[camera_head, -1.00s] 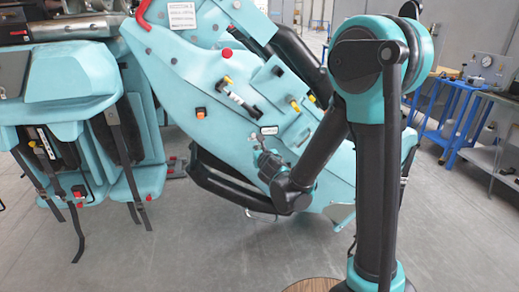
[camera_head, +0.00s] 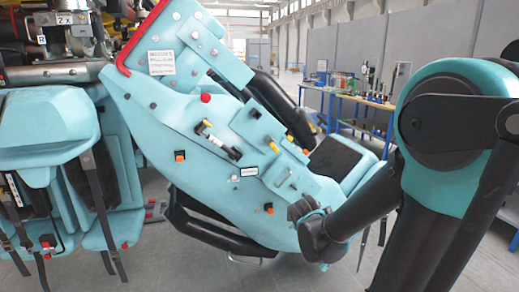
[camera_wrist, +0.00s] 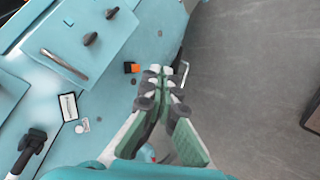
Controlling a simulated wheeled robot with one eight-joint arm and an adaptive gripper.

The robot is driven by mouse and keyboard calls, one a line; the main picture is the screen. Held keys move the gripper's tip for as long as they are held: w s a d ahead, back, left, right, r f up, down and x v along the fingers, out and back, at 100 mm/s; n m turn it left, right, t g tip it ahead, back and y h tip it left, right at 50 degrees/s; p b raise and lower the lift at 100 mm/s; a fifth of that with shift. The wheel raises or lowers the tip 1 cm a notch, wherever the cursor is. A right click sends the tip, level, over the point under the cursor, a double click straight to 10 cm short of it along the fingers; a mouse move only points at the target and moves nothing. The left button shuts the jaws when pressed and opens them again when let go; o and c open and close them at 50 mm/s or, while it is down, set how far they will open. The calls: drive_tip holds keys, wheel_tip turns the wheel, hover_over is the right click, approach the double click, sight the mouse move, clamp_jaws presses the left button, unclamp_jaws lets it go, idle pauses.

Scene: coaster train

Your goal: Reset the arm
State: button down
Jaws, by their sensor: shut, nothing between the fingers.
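My gripper (camera_wrist: 160,78) shows in the wrist view with its green and grey fingers together and nothing between them. It is in front of the teal coaster seat shell (camera_wrist: 110,85), near a small orange-and-black button (camera_wrist: 131,67); whether it touches the shell I cannot tell. In the head view my arm (camera_head: 365,210) reaches left from the large joint at the right. Its end is small and dark in front of the lower right part of the shell (camera_head: 185,115). The fingertips are hard to make out there.
Another teal seat unit (camera_head: 50,125) with hanging black straps stands at the left. A dark padded bar (camera_head: 215,235) curves below the shell. A blue workbench (camera_head: 345,100) with tools stands at the back.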

drive_tip(key=s+d+f+m+g, duration=0.2)
drive_tip(key=s+f+m, duration=0.1)
drive_tip(key=s+m, duration=0.5)
drive_tip(key=s+d+f+m+g+y, duration=0.1)
drive_tip(key=s+d+f+m+g, duration=0.1)
drive_tip(key=s+m, duration=0.7)
drive_tip(key=shift+s+d+f+g+y, duration=0.3)
drive_tip(key=shift+s+f+g, duration=0.15)
drive_tip(key=shift+f+g, duration=0.3)
